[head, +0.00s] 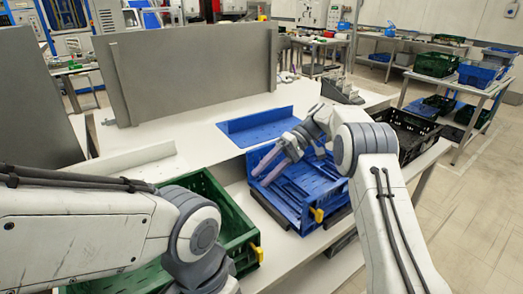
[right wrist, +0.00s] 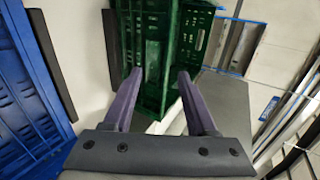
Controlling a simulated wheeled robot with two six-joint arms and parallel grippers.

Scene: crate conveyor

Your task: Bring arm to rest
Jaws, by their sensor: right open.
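My right arm reaches over the blue crate (head: 291,218). My right gripper (head: 261,174) points to the left, with its purple fingers above the crate. In the right wrist view the right gripper (right wrist: 161,76) is open, its two fingers spread with nothing between them. Beyond the fingertips there is a green crate (right wrist: 152,60). My left arm comes in from the left and covers part of the green crate (head: 237,234); its gripper does not show.
A blue angled panel (head: 255,128) stands on the white surface behind the blue crate. A dark crate (head: 405,132) is to the right. A large grey panel (head: 190,72) stands behind. The blue crate (right wrist: 28,98) fills the left of the right wrist view. Open floor lies at the right.

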